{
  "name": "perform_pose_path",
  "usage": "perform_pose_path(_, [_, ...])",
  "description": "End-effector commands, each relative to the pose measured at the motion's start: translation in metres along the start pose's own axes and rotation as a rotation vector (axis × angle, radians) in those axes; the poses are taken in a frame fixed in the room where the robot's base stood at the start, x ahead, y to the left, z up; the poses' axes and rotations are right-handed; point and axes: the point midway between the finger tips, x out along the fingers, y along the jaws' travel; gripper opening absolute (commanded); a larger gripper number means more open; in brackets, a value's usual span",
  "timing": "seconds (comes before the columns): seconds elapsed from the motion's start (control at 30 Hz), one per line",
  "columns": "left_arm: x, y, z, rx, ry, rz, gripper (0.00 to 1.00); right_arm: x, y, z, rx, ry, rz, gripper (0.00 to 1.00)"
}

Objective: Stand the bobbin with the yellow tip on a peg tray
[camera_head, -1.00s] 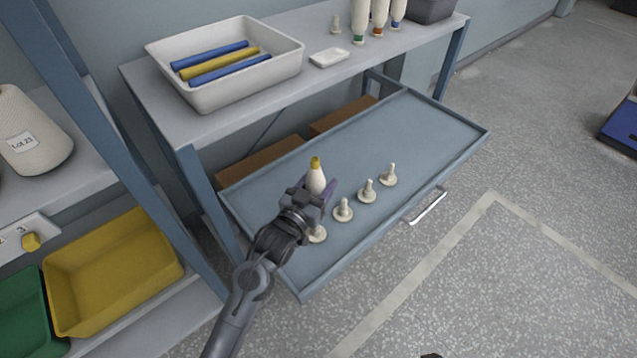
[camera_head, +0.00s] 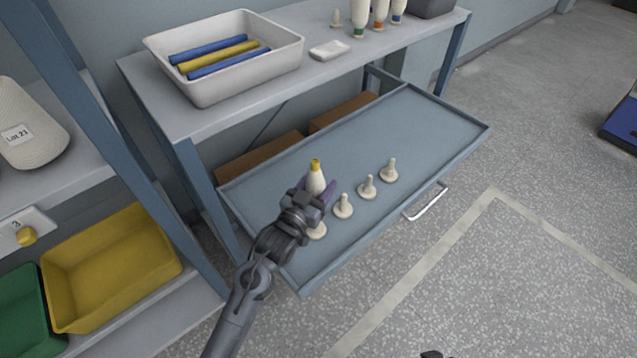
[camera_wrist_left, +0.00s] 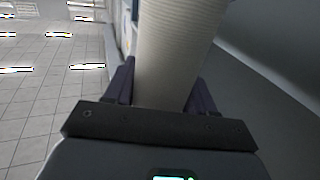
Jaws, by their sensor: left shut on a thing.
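The bobbin with the yellow tip (camera_head: 315,176) is upright in my left gripper (camera_head: 318,195), which is shut on its lower body. In the left wrist view the bobbin's pale ribbed body (camera_wrist_left: 178,50) stands between the two fingers (camera_wrist_left: 160,92). The pulled-out blue-grey tray (camera_head: 400,125) carries a row of cream pegs with round bases: one (camera_head: 388,170) at the right, one (camera_head: 367,187) in the middle, one (camera_head: 343,206) nearer the gripper. A further base (camera_head: 317,231) is partly hidden by the gripper. I cannot tell whether the bobbin touches a peg.
A white bin (camera_head: 225,80) with blue and yellow rods stands on the bench above. More bobbins, one with a green tip (camera_head: 359,33), stand at its back right. A yellow bin (camera_head: 110,265) sits at the left. The tray's back and right are bare.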

Motion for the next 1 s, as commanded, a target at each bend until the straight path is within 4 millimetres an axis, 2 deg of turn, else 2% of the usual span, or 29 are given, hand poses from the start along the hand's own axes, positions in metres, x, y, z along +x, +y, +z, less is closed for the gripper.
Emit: perform_pose_path(1.0, [0.000, 0.000, 0.031, 0.000, 0.000, 0.000, 0.21, 0.014, 0.001, 0.005, -0.005, -0.001, 0.004, 0.43])
